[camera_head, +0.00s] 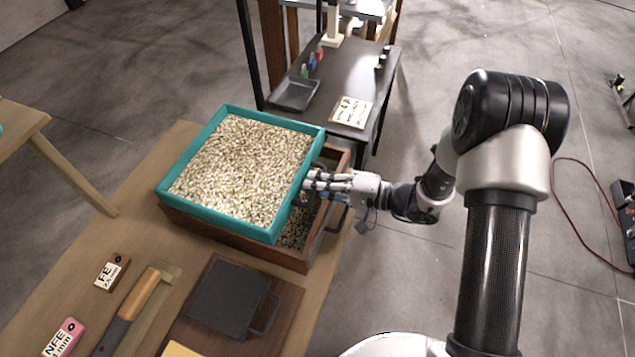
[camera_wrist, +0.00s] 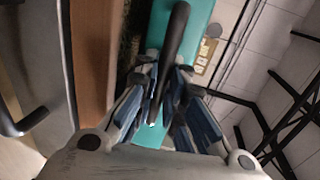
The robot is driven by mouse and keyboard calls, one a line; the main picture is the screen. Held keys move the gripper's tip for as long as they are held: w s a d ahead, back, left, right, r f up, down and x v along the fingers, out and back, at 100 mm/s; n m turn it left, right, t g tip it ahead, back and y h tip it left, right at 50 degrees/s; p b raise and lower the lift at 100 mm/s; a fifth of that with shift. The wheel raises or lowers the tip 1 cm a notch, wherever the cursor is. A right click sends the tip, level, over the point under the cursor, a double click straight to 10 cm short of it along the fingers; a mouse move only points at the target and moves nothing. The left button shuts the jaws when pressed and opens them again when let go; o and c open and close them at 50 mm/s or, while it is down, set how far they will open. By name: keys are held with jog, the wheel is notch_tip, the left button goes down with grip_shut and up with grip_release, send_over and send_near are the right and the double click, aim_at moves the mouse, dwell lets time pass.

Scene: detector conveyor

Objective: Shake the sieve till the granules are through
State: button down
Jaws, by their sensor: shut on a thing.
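The sieve has a teal frame (camera_head: 199,213) and is filled with pale beige granules (camera_head: 243,168) in the head view. It sits over a brown wooden box (camera_head: 293,261), shifted to the left, so a strip of the box's inside shows at the right with granules in it. My gripper (camera_head: 310,184) is at the sieve's right side, shut on its dark handle. In the wrist view the dark handle (camera_wrist: 178,40) runs between the fingers, with the teal frame behind it. The sieve's mesh is hidden under the granules.
On the wooden table (camera_head: 150,215) lie a dark square plate with a handle (camera_head: 228,297), a wooden-handled tool (camera_head: 138,297) and labelled FE (camera_head: 112,271) and NFE (camera_head: 62,340) blocks. A dark side table (camera_head: 342,75) stands behind, holding a tray and small bottles.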

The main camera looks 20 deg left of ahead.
jog(key=b+v, duration=0.1)
jog(key=v, duration=0.1)
jog(key=f+b+v, duration=0.1)
jog(key=v, duration=0.2)
jog(key=shift+d, duration=0.35)
jog(key=c, duration=1.9)
grip_release()
jog(key=shift+c, duration=0.2)
jog(key=shift+d, duration=0.1)
jog(key=w+v, duration=0.1)
jog(key=v, duration=1)
jog(key=shift+s+d, duration=0.45)
jog(key=shift+r, duration=0.15)
